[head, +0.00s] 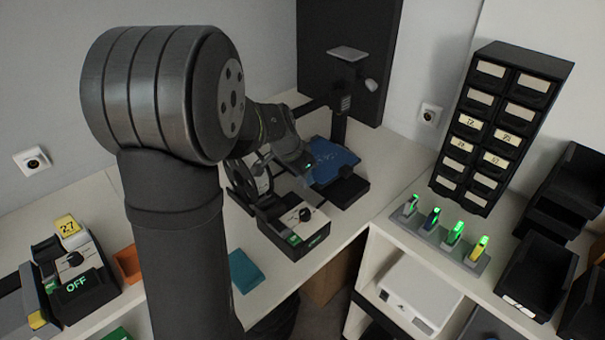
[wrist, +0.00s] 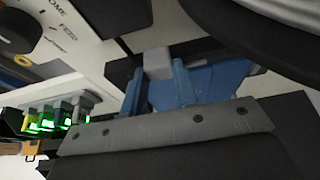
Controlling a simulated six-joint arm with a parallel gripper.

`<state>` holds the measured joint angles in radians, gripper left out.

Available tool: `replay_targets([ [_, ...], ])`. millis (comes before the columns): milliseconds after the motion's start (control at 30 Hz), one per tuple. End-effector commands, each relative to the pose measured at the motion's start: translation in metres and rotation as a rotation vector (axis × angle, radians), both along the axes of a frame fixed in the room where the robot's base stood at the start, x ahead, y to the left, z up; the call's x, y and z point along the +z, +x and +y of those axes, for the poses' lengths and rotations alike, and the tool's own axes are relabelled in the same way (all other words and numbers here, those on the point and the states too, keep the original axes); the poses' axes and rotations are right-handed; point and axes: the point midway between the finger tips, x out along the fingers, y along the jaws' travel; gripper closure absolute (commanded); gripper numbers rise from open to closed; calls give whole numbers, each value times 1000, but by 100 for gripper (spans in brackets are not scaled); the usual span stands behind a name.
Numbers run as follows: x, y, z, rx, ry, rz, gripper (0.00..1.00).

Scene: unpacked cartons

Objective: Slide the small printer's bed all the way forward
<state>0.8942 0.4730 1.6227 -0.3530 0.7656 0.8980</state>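The small printer (head: 341,117) stands at the back of the white worktop, with a black upright post and a dark base. Its blue bed (head: 335,155) carries faint lettering and is partly hidden by my gripper (head: 303,168). My gripper hangs close to the bed's left side; I cannot tell whether it touches.
A control box (head: 293,228) with a knob and green display stands in front of the printer, a dark spool (head: 247,183) left of it. A rack (head: 445,246) of green-lit items and a drawer cabinet (head: 497,125) stand right. A box reading OFF (head: 75,268) is far left.

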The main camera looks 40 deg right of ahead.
Motion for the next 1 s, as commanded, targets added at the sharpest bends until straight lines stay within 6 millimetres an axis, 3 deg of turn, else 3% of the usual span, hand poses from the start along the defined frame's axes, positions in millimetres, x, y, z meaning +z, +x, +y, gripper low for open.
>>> replay_targets([
  [233,1,-6,0,-2,0,-1,100],
  [533,1,-57,0,-3,-1,0,100],
  [867,1,-62,0,-2,0,5,100],
  [900,1,-62,0,-3,1,4,67],
  [1000,1,-62,0,-2,0,3,51],
])
